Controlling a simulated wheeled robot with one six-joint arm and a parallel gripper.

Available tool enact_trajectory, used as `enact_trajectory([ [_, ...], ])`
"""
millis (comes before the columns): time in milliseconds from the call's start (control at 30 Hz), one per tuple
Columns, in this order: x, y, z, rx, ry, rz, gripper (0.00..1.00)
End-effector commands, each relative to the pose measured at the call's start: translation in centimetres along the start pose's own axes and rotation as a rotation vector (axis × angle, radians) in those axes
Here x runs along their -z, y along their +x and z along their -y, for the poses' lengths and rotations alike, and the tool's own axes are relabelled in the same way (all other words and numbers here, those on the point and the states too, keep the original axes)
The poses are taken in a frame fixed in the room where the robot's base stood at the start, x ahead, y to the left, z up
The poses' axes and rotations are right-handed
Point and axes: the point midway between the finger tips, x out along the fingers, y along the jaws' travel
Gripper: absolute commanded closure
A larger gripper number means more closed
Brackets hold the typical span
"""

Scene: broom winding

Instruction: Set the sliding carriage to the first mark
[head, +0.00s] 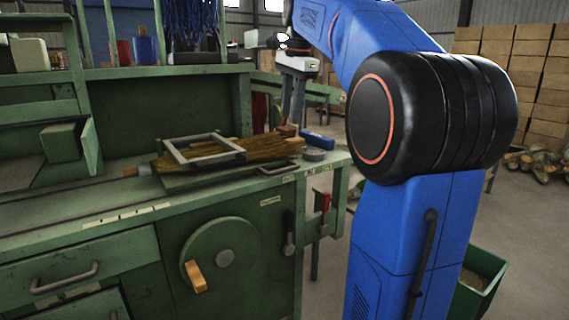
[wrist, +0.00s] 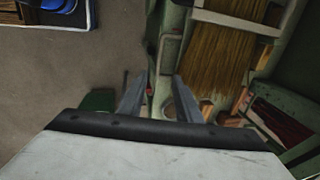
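I cannot tell for sure which part is the sliding carriage. A grey rectangular frame (head: 205,139) lies over the straw bundle (head: 262,148) on the green bench. In the wrist view the frame (wrist: 240,24) crosses the straw (wrist: 215,62). A pale strip with dark marks (head: 125,215) runs along the bench's front edge. My gripper (head: 293,112) points down above the bench's right end, behind the straw in the head view. In the wrist view my gripper (wrist: 158,96) has its two fingers apart with nothing between them. It touches neither the frame nor the straw.
A blue block (head: 318,140) and a round tin (head: 314,154) sit at the bench's right end. A green bin (head: 482,282) stands right.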

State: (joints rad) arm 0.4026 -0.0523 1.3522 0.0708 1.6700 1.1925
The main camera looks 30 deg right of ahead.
Motion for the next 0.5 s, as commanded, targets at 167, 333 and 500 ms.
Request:
enact_trajectory([
  [167,0.0,1.5,0.0,-0.003,0.002,0.001,0.69],
  [333,0.0,4.4,0.0,-0.003,0.001,0.001,0.69],
  [500,0.0,7.4,-0.1,-0.003,0.0,0.001,0.69],
])
